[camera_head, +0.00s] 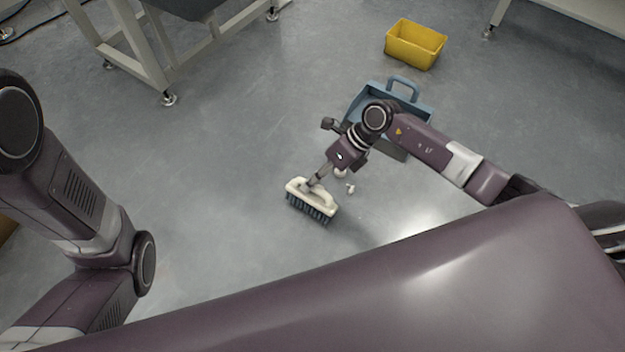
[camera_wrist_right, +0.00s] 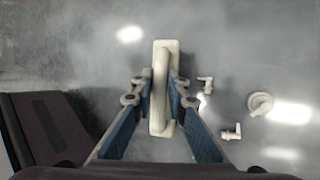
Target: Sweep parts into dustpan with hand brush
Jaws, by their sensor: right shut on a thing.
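The hand brush (camera_head: 312,208) has a cream body with a raised handle and dark bristles pointing down at the floor. My right gripper (camera_head: 316,182) is shut on its handle. In the right wrist view the cream brush handle (camera_wrist_right: 160,88) stands between the two blue-padded fingers (camera_wrist_right: 160,100). The blue dustpan (camera_head: 425,107) lies behind my right arm, which hides much of it. Small whitish parts (camera_head: 350,188) lie on the floor right of the brush. In the right wrist view several pale parts, one a round cap (camera_wrist_right: 260,103), lie right of the gripper. My left gripper is out of view.
A yellow bin (camera_head: 415,45) stands on the floor beyond the dustpan. A light-framed table (camera_head: 140,50) is at the top left, and another table edge (camera_head: 580,12) is at the top right. The grey floor left of the brush is clear.

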